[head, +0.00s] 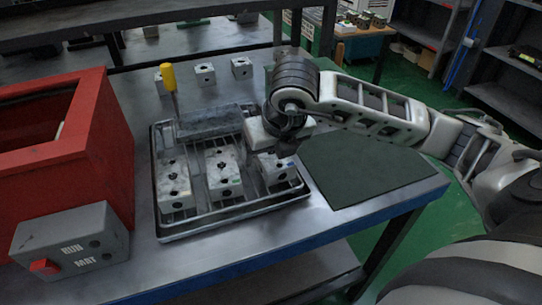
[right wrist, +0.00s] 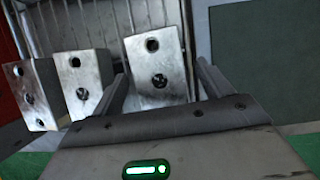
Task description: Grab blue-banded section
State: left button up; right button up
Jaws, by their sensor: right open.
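The blue-banded section (head: 283,174) is a pale metal block with dark holes and a small blue mark, at the right end of a row of three blocks in the wire-rack tray (head: 185,232). My right gripper (head: 268,151) is over its far end, which my wrist partly hides in the head view. In the right wrist view, my open right gripper (right wrist: 162,82) has one finger on each side of a block (right wrist: 170,47), apparently this one; no band shows there. I cannot tell whether the fingers touch it. My left gripper is not in view.
Beside it stand a middle block (head: 222,170) with a green mark and a left block (head: 173,180). A dark grey slab (head: 210,121) and a yellow-handled tool (head: 168,78) are behind. A red bin (head: 110,130) and control box (head: 72,243) stand left; a green mat (head: 370,165) lies clear at right.

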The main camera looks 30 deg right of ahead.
jog(key=shift+w+f, duration=0.1)
jog(key=shift+f, duration=0.15)
jog(key=shift+f+b, duration=0.2)
jog(key=shift+b, duration=0.1)
jog(key=shift+c, duration=0.4)
jog(key=shift+r, duration=0.1)
jog(key=c, duration=1.3)
